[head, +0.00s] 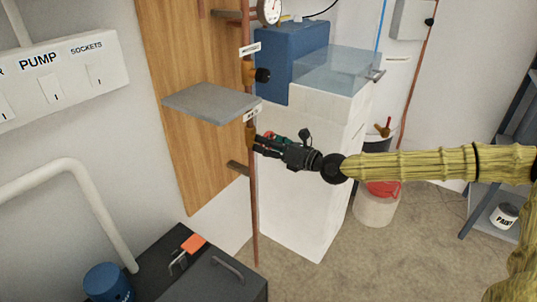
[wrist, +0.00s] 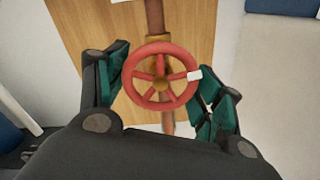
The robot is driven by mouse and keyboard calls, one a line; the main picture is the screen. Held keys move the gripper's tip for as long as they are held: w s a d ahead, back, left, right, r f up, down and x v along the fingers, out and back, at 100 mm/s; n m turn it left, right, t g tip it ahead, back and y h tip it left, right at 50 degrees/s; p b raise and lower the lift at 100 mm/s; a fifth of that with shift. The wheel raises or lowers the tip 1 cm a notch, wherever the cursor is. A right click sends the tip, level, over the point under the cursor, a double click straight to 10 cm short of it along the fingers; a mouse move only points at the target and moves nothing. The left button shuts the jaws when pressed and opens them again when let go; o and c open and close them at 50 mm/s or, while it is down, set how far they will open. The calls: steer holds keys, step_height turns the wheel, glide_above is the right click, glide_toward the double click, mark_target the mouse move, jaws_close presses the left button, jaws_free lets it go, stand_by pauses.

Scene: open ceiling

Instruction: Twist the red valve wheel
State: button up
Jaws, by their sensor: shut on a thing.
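The red valve wheel (wrist: 160,75) faces the wrist camera, with several spokes, a brass-coloured hub and a white mark on the right of its rim. It sits on a vertical copper pipe (head: 254,205). In the head view only a sliver of its red shows behind the fingers. My gripper (head: 262,144) reaches in from the right at the pipe, just below a small white tag (head: 252,113). Its green-padded fingers stand left and right of the wheel in the wrist view and are shut on its rim. The exact contact points are partly hidden.
A grey shelf (head: 212,103) juts out left of the pipe, just above my gripper. A black-knobbed valve (head: 262,75) sits higher on the pipe. A white cabinet (head: 305,200) stands close behind. A dark box (head: 205,275) is below left. Open floor lies to the right.

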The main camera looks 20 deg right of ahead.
steer(key=shift+w+d+f+m+b, duration=0.15)
steer(key=shift+m+b, duration=0.65)
steer(key=shift+b, duration=1.6)
steer(key=shift+r+m+b, duration=0.2)
steer(key=shift+m+b, duration=0.1)
steer(key=shift+b, duration=0.55)
steer(key=o, duration=1)
steer(key=shift+o, duration=0.2)
steer(key=shift+s+f, duration=0.1)
steer(key=shift+s, duration=0.1)
steer(key=v, duration=0.7)
steer(key=shift+s+d, duration=0.1)
